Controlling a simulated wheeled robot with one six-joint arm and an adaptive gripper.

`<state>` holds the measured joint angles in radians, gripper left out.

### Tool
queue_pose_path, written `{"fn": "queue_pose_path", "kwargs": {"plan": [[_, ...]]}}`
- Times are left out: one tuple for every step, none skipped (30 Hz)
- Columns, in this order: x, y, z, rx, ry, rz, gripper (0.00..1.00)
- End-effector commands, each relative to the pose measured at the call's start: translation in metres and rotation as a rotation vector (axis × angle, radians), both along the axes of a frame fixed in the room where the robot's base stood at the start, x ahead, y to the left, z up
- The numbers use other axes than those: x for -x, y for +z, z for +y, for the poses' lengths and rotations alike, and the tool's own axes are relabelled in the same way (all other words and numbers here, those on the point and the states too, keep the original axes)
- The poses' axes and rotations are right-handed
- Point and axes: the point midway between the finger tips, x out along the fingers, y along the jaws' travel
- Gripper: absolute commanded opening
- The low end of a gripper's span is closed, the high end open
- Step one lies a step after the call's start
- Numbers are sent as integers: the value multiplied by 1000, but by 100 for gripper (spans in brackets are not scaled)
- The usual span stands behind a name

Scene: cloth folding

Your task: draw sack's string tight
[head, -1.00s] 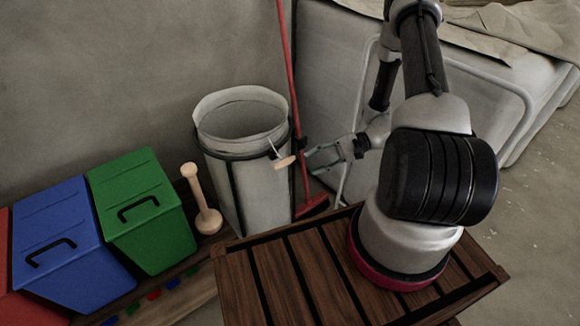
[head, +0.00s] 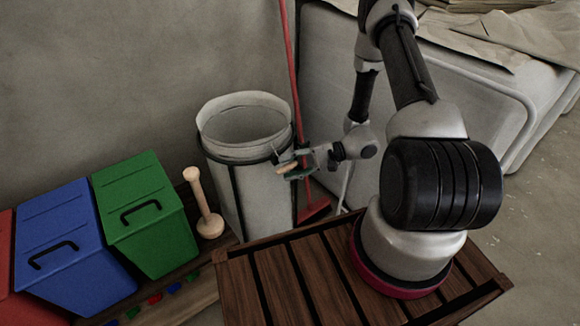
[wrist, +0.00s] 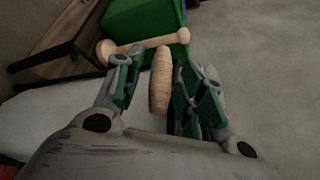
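The white sack (head: 235,175) stands open-mouthed in a dark frame; its pale side also shows in the wrist view (wrist: 65,115). A wooden toggle (head: 287,168) hangs at the right of its rim. My gripper (head: 292,167) is at the toggle, just right of the sack. In the wrist view the toggle (wrist: 160,80) stands between the two green-padded fingers of my gripper (wrist: 157,72). A gap shows between the left finger and the toggle; the right finger is very close to it. I cannot make out the string now.
A wooden post with a round base (head: 208,215) stands left of the sack, beside green (head: 140,215) and blue (head: 65,245) bins. A red-handled broom (head: 290,60) leans behind the gripper. A slatted wooden crate (head: 290,285) is in front.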

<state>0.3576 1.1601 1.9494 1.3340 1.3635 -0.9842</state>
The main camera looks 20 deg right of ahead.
Motion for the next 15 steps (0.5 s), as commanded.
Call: {"fn": "queue_pose_path", "kwargs": {"plan": [[0, 0, 0, 0, 0, 0, 40], [0, 0, 0, 0, 0, 0, 40], [0, 0, 0, 0, 0, 0, 32], [0, 0, 0, 0, 0, 0, 27], [0, 0, 0, 0, 0, 0, 21], [0, 0, 0, 0, 0, 0, 14], [0, 0, 0, 0, 0, 0, 9], [0, 0, 0, 0, 0, 0, 3], [0, 0, 0, 0, 0, 0, 0], [0, 0, 0, 0, 0, 0, 0], [0, 0, 0, 0, 0, 0, 0], [0, 0, 0, -1, -1, 0, 0], [0, 1, 0, -1, -1, 0, 0], [0, 1, -1, -1, -1, 0, 0], [2, 1, -1, -1, -1, 1, 0]]}}
